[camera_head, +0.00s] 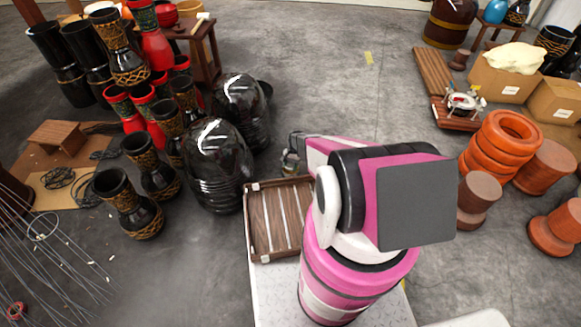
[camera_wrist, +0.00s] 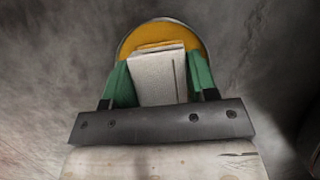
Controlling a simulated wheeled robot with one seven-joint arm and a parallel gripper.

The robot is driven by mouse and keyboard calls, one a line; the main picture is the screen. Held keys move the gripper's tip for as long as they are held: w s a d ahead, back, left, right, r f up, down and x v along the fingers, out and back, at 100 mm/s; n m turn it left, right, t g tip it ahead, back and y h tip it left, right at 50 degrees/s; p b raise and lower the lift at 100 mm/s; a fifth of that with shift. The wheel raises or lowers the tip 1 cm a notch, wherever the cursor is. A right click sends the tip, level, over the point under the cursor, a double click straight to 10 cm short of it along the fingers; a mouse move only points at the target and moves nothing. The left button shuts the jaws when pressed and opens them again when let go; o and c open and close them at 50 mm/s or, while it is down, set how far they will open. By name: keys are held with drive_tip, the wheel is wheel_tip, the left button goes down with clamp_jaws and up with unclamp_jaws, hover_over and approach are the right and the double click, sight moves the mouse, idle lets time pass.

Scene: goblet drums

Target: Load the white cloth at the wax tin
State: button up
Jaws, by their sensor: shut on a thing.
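In the wrist view my gripper (camera_wrist: 160,80) has its two green fingers shut on the white cloth (camera_wrist: 157,66), a folded pad held upright between them. Just beyond the cloth is the round wax tin (camera_wrist: 165,33), with yellow-orange wax inside a thin pale rim. The cloth covers the lower middle of the tin in this view. I cannot tell whether the cloth touches the wax.
A slatted wooden tray (camera_head: 280,222) lies left of my arm. Dark glossy drum shells (camera_head: 217,165) stand beyond it, with several goblet drums (camera_head: 130,205) farther left. Orange rings (camera_head: 500,142) and brown drum pieces (camera_head: 479,193) stand to the right. Grey floor is clear at centre back.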

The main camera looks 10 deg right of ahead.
sight(290, 165)
drive_tip(key=shift+r, duration=3.45)
drive_tip(key=shift+r, duration=0.1)
